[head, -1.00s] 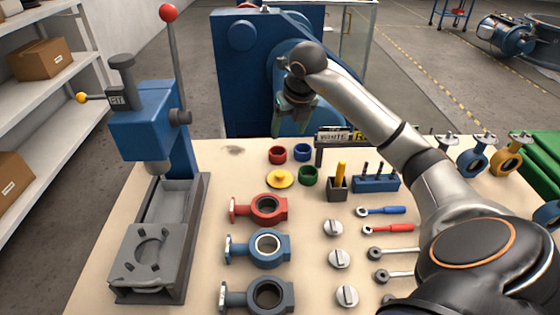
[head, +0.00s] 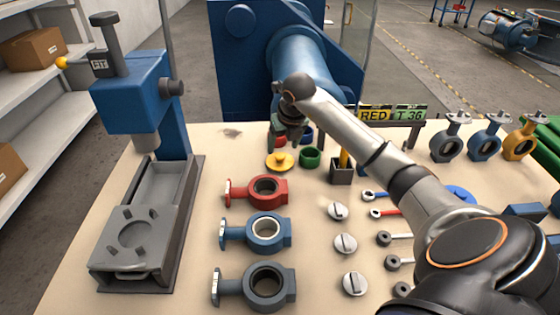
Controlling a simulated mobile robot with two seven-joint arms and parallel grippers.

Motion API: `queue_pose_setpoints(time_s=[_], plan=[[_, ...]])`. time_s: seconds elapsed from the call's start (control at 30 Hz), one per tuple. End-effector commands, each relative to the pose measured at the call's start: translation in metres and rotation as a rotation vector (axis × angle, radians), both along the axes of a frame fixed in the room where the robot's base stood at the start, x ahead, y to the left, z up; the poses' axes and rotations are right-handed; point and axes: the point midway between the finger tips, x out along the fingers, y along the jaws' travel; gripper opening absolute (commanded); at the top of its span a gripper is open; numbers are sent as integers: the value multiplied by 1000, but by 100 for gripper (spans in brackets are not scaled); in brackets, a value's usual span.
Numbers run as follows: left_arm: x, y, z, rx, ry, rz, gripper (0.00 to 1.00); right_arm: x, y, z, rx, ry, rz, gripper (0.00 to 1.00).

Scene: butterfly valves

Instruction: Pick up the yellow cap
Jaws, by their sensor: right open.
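The yellow cap (head: 280,162), a flat disc with a raised middle, lies on the bench (head: 205,165) near its far edge. My right gripper (head: 289,135) is open and empty, with its fingers pointing down just behind and above the yellow cap. I cannot tell its exact height over the bench. A green ring-shaped cap (head: 310,157) sits just right of the yellow one. A red cap (head: 280,141) and a blue cap lie behind, largely hidden by the gripper. My left gripper is not in view.
A blue press (head: 140,95) stands at the left. Red (head: 255,190), blue (head: 258,232) and dark grey (head: 258,287) valve bodies lie in front of the caps.

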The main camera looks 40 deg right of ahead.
Motion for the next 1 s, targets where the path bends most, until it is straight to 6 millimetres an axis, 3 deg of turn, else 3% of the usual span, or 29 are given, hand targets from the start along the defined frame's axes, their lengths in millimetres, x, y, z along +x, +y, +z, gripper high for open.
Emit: queue_pose_setpoints(time_s=[0.27, 0.57, 1.0], plan=[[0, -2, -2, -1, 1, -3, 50, 14, -3, -39, 1, 2, -2, 72], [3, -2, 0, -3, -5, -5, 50, 16, -4, -43, 0, 1, 0, 72], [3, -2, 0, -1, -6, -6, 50, 16, -5, -43, 0, 1, 0, 24]])
